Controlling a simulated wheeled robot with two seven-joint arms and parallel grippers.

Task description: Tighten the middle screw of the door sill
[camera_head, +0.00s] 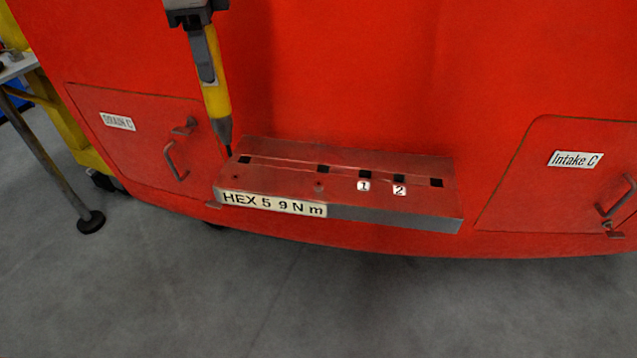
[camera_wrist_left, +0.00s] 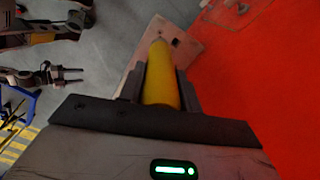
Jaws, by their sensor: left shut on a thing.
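The door sill (camera_head: 400,205) is a red step with a grey front edge on the red nosecone. Its top has a row of several dark square recesses and small round marks; I cannot tell which is the middle screw (camera_head: 365,175). My left gripper (camera_head: 207,80) is shut on a yellow driver (camera_head: 216,100), held nearly upright. The driver's dark tip is at the sill's left end, beside the leftmost recess; contact is unclear. In the left wrist view the yellow driver (camera_wrist_left: 160,85) points to the sill (camera_wrist_left: 190,45). My right gripper (camera_wrist_left: 78,75) appears there, open and empty.
A label reading "HEX 5 9 N m" (camera_head: 273,204) is on the sill's front. Tags 1 (camera_head: 364,186) and 2 (camera_head: 399,190) mark two recesses. Hatches with handles flank the sill: one left (camera_head: 140,145), Intake C right (camera_head: 540,190). The grey floor in front is clear.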

